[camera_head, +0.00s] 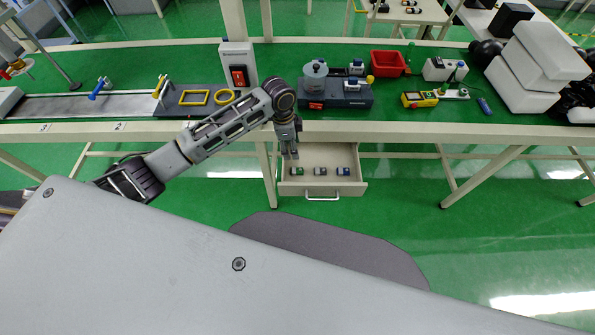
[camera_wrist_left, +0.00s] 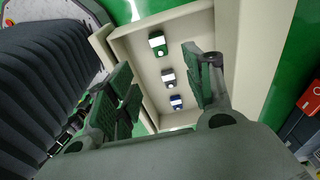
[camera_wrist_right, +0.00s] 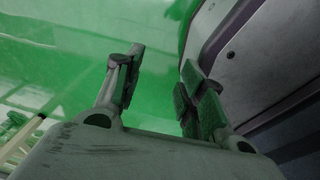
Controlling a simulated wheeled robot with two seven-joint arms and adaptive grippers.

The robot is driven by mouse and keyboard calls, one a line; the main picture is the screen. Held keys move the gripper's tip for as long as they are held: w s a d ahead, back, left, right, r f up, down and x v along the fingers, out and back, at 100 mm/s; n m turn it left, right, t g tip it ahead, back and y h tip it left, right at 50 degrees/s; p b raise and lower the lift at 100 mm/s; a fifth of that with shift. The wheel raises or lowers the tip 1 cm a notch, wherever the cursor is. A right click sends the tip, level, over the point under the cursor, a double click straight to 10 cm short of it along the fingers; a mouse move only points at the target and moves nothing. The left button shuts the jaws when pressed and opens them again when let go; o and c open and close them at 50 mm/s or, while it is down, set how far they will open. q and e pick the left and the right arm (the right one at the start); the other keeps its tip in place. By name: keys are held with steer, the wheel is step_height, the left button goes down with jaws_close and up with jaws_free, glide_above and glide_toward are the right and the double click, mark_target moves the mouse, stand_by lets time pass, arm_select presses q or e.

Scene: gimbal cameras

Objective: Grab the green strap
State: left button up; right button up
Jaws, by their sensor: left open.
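The green strap (camera_head: 297,171) is a small roll with a white label, lying at the left of the open drawer (camera_head: 323,189). In the left wrist view the green strap (camera_wrist_left: 157,44) lies nearest the drawer's far end, between and beyond my fingers. My left gripper (camera_head: 290,154) points down above the drawer's back left part; it is open and empty, apart from the strap. In the left wrist view its fingers (camera_wrist_left: 158,68) are spread. My right gripper (camera_wrist_right: 163,60) shows only in the right wrist view, open and empty over green floor.
A grey-black strap (camera_head: 319,171) and a blue strap (camera_head: 343,171) lie in a row with the green one. The drawer walls and the table edge (camera_head: 400,131) above are close to my left gripper. A red bin (camera_head: 387,63) and devices stand on the table.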

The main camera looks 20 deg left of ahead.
arm_select(q)
glide_above(297, 170)
steer(key=a, duration=0.1)
steer(key=shift+f+b, duration=0.35)
steer(key=shift+f, duration=3.95)
steer(key=shift+d+f, duration=0.2)
steer(key=shift+f, duration=1.1)
steer(key=shift+d+f, duration=0.2)
steer(key=shift+f, duration=1.1)
steer(key=c, duration=0.9)
